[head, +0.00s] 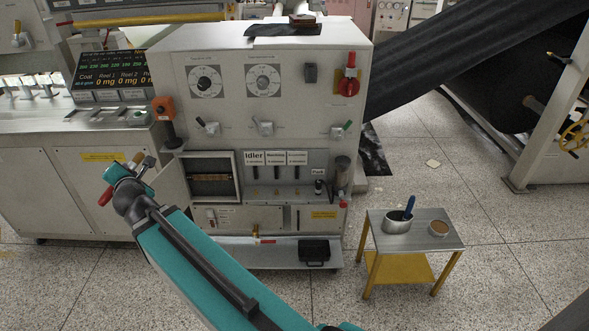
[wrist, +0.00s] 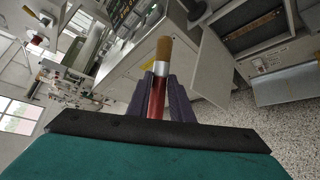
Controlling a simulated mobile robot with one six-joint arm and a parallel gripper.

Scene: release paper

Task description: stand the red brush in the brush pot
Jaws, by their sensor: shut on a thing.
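The red brush (wrist: 157,95) has a red handle, a silver ferrule and tan bristles. My gripper (wrist: 161,88) is shut on its red handle, with the bristles sticking out beyond the dark fingers. In the head view my gripper (head: 133,178) is at the left, in front of the machine; the brush's red end (head: 105,197) points down and left and its bristles up and right. The brush pot (head: 397,226) is a round metal pot on the small side table at the right, far from my gripper. A blue-handled brush (head: 408,207) leans in it.
Floor around the table is clear.

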